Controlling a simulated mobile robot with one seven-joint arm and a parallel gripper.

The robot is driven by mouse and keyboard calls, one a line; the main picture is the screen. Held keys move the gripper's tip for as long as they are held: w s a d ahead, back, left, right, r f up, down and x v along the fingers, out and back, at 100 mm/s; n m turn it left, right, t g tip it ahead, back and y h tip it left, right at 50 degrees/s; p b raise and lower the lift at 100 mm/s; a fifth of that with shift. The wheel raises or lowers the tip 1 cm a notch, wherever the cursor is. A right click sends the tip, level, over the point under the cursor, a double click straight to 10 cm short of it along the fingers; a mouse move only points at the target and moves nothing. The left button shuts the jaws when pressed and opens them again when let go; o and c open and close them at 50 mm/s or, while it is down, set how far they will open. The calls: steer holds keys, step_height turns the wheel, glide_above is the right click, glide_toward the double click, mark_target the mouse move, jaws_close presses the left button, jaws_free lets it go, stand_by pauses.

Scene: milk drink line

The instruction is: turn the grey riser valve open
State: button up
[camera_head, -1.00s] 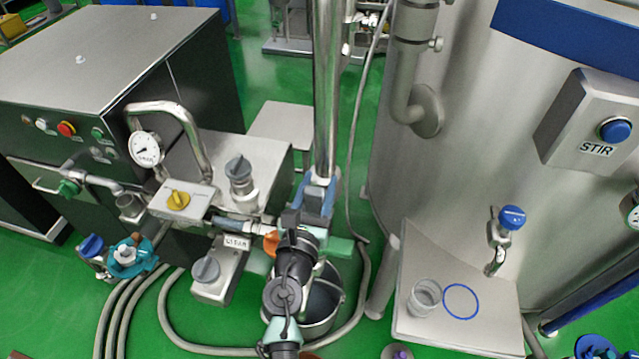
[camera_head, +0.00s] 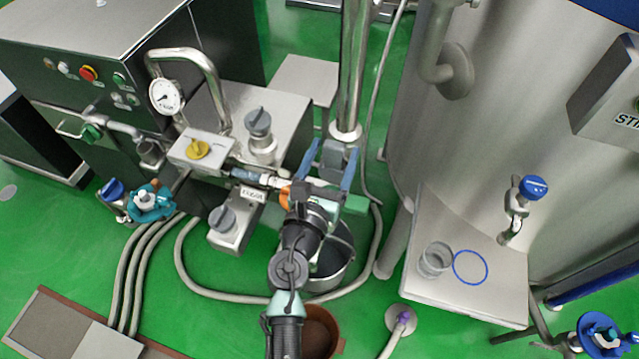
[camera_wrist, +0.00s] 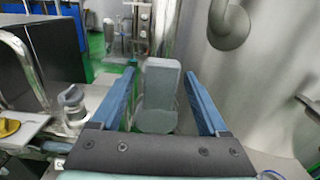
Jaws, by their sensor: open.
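The grey riser valve shows as a grey block-like handle (camera_head: 338,160) at the foot of the upright steel pipe in the head view. In the wrist view the handle (camera_wrist: 160,92) stands upright near the middle. My gripper (camera_head: 332,152) is open, with one blue finger on each side of the handle. In the wrist view, gaps show between the handle and both fingers of my gripper (camera_wrist: 160,75). The fingers do not appear to touch it. The valve's lower body is partly hidden by my gripper and wrist.
A grey knob (camera_head: 258,122) and a yellow knob (camera_head: 197,149) sit left of my gripper. A bucket (camera_head: 334,250) stands below my wrist. The large steel tank (camera_head: 500,130) is on the right, with a shelf (camera_head: 450,280) holding a clear cup (camera_head: 435,260). Hoses run across the green floor.

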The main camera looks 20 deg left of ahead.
steer(key=s+b, duration=0.1)
steer(key=s, duration=0.8)
steer(key=shift+s, duration=0.15)
